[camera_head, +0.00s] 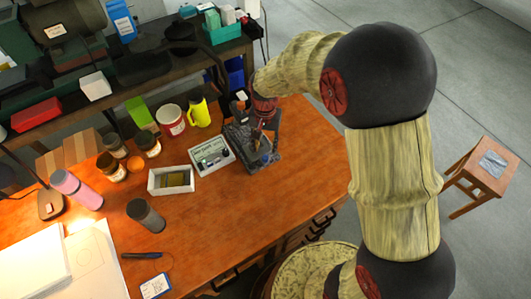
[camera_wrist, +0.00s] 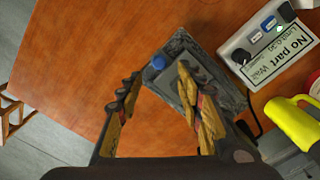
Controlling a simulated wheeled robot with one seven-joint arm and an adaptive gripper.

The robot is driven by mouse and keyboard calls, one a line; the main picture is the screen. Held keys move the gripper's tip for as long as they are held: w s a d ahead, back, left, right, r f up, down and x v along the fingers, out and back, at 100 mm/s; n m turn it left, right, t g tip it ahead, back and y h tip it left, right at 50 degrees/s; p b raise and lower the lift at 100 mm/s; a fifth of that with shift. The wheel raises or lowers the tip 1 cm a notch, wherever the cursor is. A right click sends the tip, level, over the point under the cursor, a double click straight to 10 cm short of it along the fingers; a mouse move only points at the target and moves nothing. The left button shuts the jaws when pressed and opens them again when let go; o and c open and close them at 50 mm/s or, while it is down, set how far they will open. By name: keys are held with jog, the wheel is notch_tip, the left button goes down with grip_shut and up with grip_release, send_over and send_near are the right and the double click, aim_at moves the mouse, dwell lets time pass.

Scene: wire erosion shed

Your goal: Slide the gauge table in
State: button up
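The gauge (camera_head: 238,134) is a dark grey block-like fixture near the right end of the orange wooden bench.
A white box with a "No part" label (camera_head: 212,158) stands beside the gauge, also in the wrist view (camera_wrist: 262,48). A yellow mug (camera_head: 199,113), red-white tin (camera_head: 171,120) and white tray (camera_head: 158,181) are further left. The bench (camera_head: 260,205) is clear in front. A wooden stool (camera_head: 484,168) stands right.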

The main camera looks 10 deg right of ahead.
aim_at(265, 157)
notch_tip(265, 157, down, 7)
jog(key=shift+r+b, duration=0.1)
jog(key=shift+b, duration=0.8)
jog(key=shift+c, duration=0.8)
jog(key=c, duration=0.7)
grip_shut()
